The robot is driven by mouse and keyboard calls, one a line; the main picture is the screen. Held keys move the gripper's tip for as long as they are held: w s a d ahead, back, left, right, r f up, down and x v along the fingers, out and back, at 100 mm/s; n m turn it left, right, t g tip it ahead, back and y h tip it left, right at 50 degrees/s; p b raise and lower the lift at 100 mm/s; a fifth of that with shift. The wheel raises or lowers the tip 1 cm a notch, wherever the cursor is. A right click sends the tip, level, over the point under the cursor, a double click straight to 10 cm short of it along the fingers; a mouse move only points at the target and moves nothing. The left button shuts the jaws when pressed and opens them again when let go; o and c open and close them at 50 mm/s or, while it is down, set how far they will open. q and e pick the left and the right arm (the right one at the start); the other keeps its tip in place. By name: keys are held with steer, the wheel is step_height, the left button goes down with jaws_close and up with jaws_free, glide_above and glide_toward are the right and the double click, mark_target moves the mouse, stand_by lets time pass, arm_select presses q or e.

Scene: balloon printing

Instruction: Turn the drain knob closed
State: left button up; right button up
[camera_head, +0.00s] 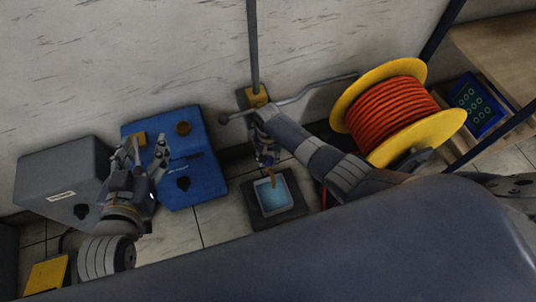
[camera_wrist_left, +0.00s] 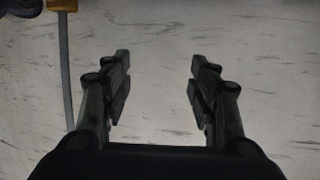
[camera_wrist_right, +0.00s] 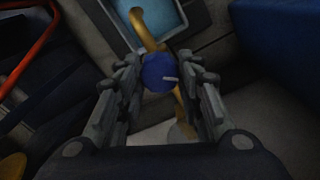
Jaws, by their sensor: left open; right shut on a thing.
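The drain knob (camera_wrist_right: 159,73) is blue and round with a pale line mark on it, on a brass tap pipe (camera_wrist_right: 142,28). In the right wrist view it sits between the fingers of my right gripper (camera_wrist_right: 161,85), which is shut on it. In the head view my right gripper (camera_head: 264,148) is at the tap above a tray of blue water (camera_head: 272,195), and hides most of the knob there. My left gripper (camera_head: 140,160) is open and empty in front of the blue box; its fingers (camera_wrist_left: 158,75) show only the wall between them.
A blue box (camera_head: 190,165) and a grey box (camera_head: 65,175) stand at the left. A yellow reel of orange hose (camera_head: 393,115) stands right of my right arm. A grey vertical pipe (camera_head: 253,45) runs down the wall. Shelves stand at far right.

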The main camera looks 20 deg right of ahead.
steer(key=m+p, duration=0.1)
steer(key=m, duration=0.1)
steer(key=shift+r+m+p, duration=0.1)
steer(key=shift+m+p, duration=0.2)
steer(key=m+p, duration=0.1)
steer(key=m, duration=0.4)
steer(key=shift+p, duration=0.35)
steer(key=shift+m, duration=1.2)
arm_select(q)
steer(key=s+a+f+g+y, duration=0.1)
steer(key=s+a+f+g, duration=0.2)
steer(key=s+f+g, duration=0.2)
steer(key=s+a+f+g+y, duration=0.1)
steer(key=s+f+g, duration=0.4)
steer(key=s, duration=0.6)
steer(key=shift+a+f+n+y, duration=0.35)
steer(key=shift+a+f, duration=0.3)
steer(key=shift+a, duration=0.25)
steer(key=shift+s, duration=0.1)
arm_select(e)
steer(key=shift+m, duration=0.4)
steer(key=shift+d, duration=0.1)
steer(key=o, duration=1.1)
steer(key=shift+c, duration=0.2)
